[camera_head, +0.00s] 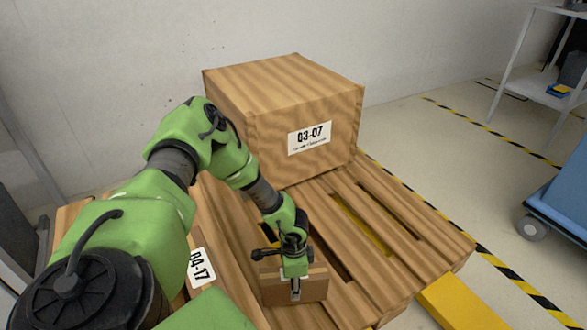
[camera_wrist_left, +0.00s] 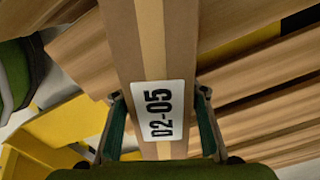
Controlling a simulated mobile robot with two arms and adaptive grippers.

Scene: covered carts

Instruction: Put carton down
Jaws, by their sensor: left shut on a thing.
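A small brown carton (camera_head: 312,288) is at the near part of the wooden pallet (camera_head: 400,258) in the head view. In the left wrist view the carton (camera_wrist_left: 150,50) shows a pale tape strip and a white label reading D2-05. My left gripper (camera_head: 294,284) is shut on the carton from above; in the wrist view its fingers (camera_wrist_left: 160,115) are on both sides of it. I cannot tell whether the carton's underside touches the slats. My right gripper is not in view.
Another box labelled 04-17 (camera_head: 197,268) is partly hidden behind my left arm. A yellow bar (camera_head: 455,303) sticks out at the pallet's near right. A blue cart (camera_head: 562,195) and a shelf stand at right.

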